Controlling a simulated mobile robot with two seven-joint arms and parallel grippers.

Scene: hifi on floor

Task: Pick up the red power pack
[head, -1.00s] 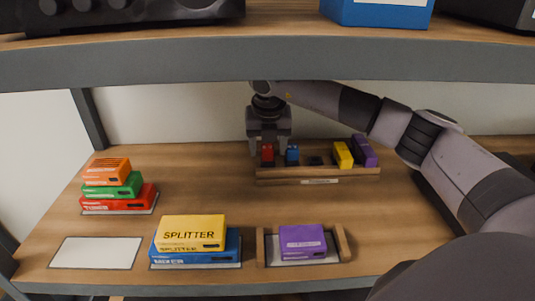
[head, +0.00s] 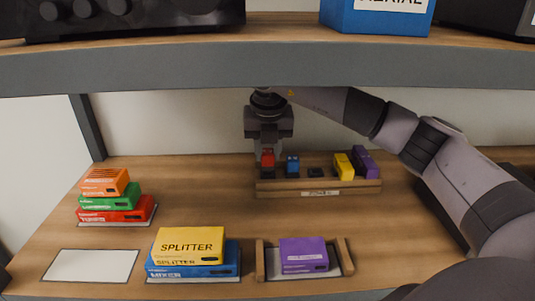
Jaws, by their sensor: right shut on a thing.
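The red power pack (head: 267,157) is at the left end of a wooden rack on the shelf, in front of the back wall. My right gripper (head: 267,153) points down over it from above and is shut on it. The pack's upper part is between the fingers. It appears slightly raised above its dark slot. My left gripper is not in view.
The wooden rack (head: 300,189) also holds a blue pack (head: 292,163), a yellow pack (head: 343,165) and a purple pack (head: 366,161). Stacked boxes stand at left and front, including a yellow splitter box (head: 188,246). A purple box (head: 303,254) sits in a wooden holder. An upper shelf edge (head: 250,65) crosses above.

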